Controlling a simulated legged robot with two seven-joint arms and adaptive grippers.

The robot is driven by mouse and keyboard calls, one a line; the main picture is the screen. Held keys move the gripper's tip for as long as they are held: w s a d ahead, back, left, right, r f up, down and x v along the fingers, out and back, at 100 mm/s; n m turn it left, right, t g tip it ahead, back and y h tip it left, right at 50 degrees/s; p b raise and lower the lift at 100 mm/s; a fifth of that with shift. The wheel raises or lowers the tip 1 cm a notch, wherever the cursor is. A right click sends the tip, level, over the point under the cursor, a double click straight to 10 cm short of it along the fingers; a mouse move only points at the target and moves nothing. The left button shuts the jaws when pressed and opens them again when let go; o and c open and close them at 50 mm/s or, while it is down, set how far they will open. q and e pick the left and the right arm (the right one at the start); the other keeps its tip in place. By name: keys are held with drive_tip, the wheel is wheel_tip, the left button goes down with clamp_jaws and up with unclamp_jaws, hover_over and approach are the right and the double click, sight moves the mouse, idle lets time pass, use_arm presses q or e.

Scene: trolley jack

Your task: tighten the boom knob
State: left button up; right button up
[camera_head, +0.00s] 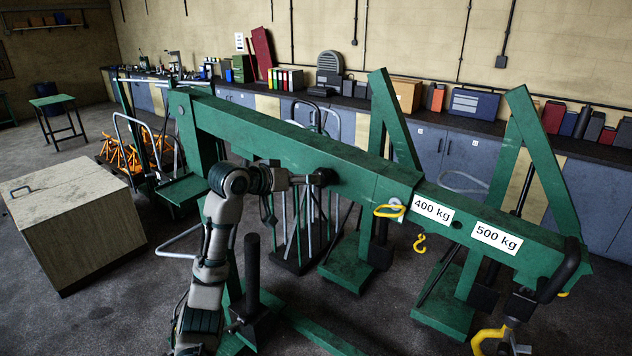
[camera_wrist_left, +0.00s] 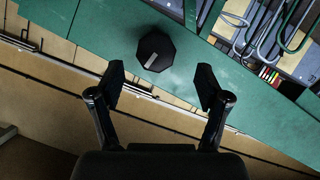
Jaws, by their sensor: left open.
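The boom is the long green beam (camera_head: 270,135) that runs from upper left to lower right in the head view. In the left wrist view the boom knob (camera_wrist_left: 155,47), a black many-sided knob with a pale mark, sits on the green boom face (camera_wrist_left: 100,27). My left gripper (camera_wrist_left: 161,84) is open and empty, with its two black fingers apart. The knob shows just beyond the fingertips, between them in the picture. In the head view my left gripper (camera_head: 320,178) is at the near side of the boom, where the knob cannot be made out clearly. My right gripper is not in view.
Labels for 400 kg (camera_head: 432,210) and 500 kg (camera_head: 497,238) are on the boom. A yellow hook (camera_head: 490,338) hangs near its right end. A wooden cabinet (camera_head: 75,210) stands at left. Green posts and a black upright handle (camera_head: 252,270) stand near my arm.

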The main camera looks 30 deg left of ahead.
use_arm(q)
drive_tip(key=shift+v, duration=1.85)
drive_tip(key=shift+w+f, duration=0.1)
